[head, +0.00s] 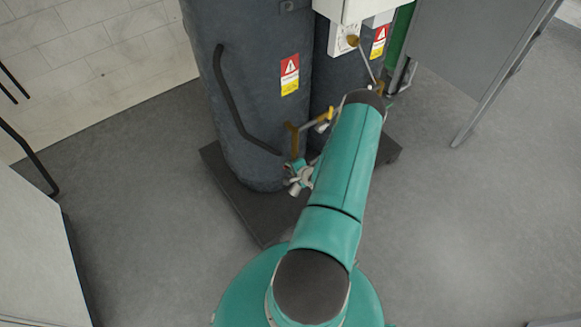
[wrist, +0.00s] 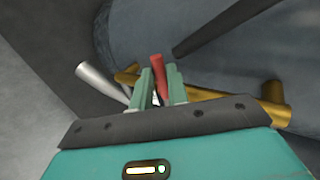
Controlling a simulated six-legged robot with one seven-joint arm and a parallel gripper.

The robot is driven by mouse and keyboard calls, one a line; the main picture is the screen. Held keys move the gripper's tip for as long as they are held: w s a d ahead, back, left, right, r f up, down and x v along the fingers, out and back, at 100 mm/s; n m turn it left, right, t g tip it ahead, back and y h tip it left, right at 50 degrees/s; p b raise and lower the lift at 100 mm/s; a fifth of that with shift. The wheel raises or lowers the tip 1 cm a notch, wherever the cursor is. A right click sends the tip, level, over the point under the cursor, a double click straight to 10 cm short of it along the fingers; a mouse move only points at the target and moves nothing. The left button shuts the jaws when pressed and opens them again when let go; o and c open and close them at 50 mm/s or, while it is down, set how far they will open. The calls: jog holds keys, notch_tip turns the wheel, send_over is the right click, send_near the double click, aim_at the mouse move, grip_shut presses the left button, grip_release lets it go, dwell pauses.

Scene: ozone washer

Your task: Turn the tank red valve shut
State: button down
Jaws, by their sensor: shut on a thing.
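The red valve handle (wrist: 158,68) shows in the wrist view, standing up between the two green fingers of my gripper (wrist: 161,88). My gripper is shut on it, with a finger on each side. The lower part of the handle and its joint to the pipe are hidden by the fingers. A brass pipe (wrist: 272,97) runs behind the fingers. In the head view the brass pipe (head: 293,140) is at the front of the dark tank (head: 238,100), low down.
A black hose (head: 232,100) runs down the tank. The tanks stand on a dark base plate (head: 240,212). A grey panel (head: 480,60) is at the right. Open floor lies on both sides.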

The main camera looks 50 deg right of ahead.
jog(key=c, duration=1.4)
grip_release()
jog(key=shift+o, duration=0.2)
jog(key=v, duration=1.3)
jog(key=shift+s+r, duration=0.2)
jog(key=shift+s, duration=0.1)
jog(key=shift+a, duration=0.1)
